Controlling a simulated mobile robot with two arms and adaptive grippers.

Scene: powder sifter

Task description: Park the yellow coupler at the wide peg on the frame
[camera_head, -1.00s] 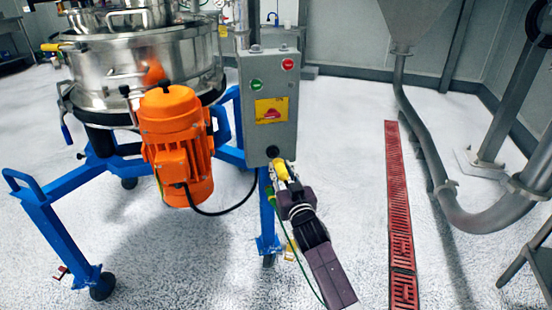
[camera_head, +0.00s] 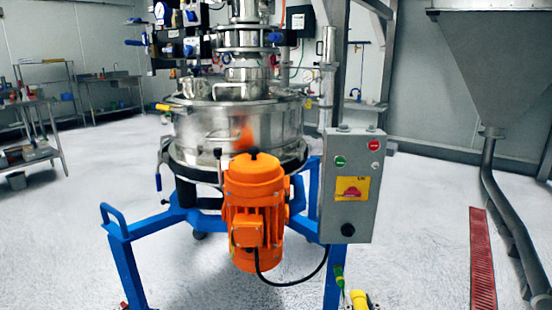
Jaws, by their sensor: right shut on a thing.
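The yellow coupler (camera_head: 359,299) shows at the bottom edge of the head view, below the grey control box and just right of the blue frame leg (camera_head: 332,287). The picture edge cuts it off. My right gripper (camera_head: 373,304) shows only as a small dark part beside it and is shut on it. A green fitting (camera_head: 339,276) is at the leg, above and left of the coupler. The coupler is apart from the black round socket (camera_head: 348,230) under the box's switch. I cannot make out the wide peg. My left gripper is out of view.
The grey control box (camera_head: 350,186) stands above the coupler. An orange motor (camera_head: 253,213) and its black cable (camera_head: 300,281) are to the left, under the steel sifter (camera_head: 240,127). Open floor lies right, up to a red drain grate (camera_head: 482,258).

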